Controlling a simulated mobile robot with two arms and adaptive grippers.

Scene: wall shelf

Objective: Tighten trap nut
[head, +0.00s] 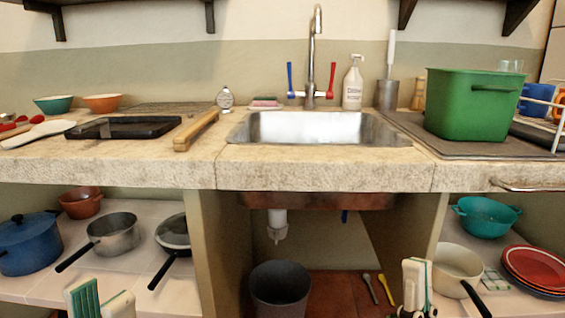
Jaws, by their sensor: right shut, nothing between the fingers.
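The white drain trap (277,224) hangs under the sink in the open bay, in the middle of the head view. Its nut is too small to make out clearly. My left gripper (101,295) is at the bottom left edge, in front of the lower left shelf, its two fingers apart and nothing seen between them. My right gripper (416,270) is at the bottom right, in front of the right side of the bay, shut and empty. Both grippers are well below the trap and apart from it.
A dark bin (281,290) stands below the trap. A grey-white tool (370,288) and a yellow tool (385,290) are to its right. Partitions (218,255) bound the bay. Pans fill the left shelf; a cream pot (458,265) is near my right gripper.

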